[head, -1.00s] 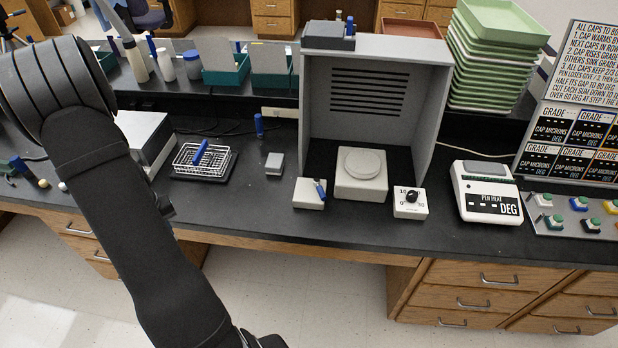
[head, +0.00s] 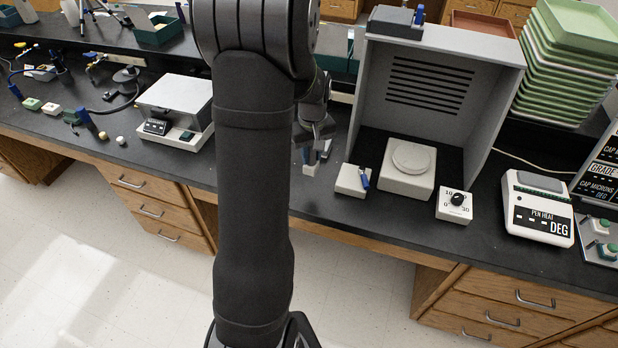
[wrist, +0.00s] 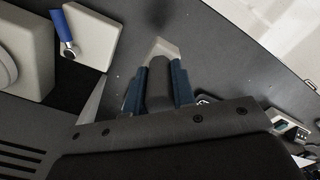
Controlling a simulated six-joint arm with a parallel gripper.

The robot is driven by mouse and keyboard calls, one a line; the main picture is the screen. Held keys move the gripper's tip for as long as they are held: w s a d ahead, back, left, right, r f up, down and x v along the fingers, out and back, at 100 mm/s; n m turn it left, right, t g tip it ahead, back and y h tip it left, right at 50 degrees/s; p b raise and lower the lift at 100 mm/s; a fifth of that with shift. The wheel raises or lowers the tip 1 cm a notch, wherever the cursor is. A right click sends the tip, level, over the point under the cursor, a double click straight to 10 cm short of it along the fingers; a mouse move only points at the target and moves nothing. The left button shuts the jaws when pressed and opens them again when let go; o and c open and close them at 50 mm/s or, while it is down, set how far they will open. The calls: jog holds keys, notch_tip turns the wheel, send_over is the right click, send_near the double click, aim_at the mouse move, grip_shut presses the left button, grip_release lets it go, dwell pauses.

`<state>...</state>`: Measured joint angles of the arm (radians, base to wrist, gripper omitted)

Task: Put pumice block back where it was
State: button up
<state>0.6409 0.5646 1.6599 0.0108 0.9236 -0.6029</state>
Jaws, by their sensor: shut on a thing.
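The pumice block appears as a small pale grey block (wrist: 161,49) in the wrist view, between the two blue-sided fingers of my gripper (wrist: 160,75). My gripper is shut on it, with the block's lit end reaching past the fingertips. In the head view my gripper (head: 314,152) is low over the bench, left of the grey hood, and a bit of the block (head: 310,169) shows below it. My fingers and arm hide much of the block. I cannot tell whether it touches the bench.
A silver-topped instrument (head: 178,96) stands left. The bench's front strip is clear.

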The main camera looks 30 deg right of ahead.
jog(key=s+d+r, duration=0.2)
jog(key=s+d, duration=0.4)
jog(key=shift+n, duration=0.3)
jog(key=shift+w+a+f, duration=0.75)
jog(key=shift+w+f, duration=1)
jog(key=shift+w+a+f, duration=0.75)
jog(key=shift+w+f, duration=1.05)
jog(key=shift+w+a+f, duration=0.75)
jog(key=shift+w+f, duration=1)
jog(key=o, duration=1)
jog(key=shift+f, duration=0.15)
notch_tip(320, 180, up, 12)
jog(key=shift+r, duration=0.15)
jog(key=shift+f, duration=4.2)
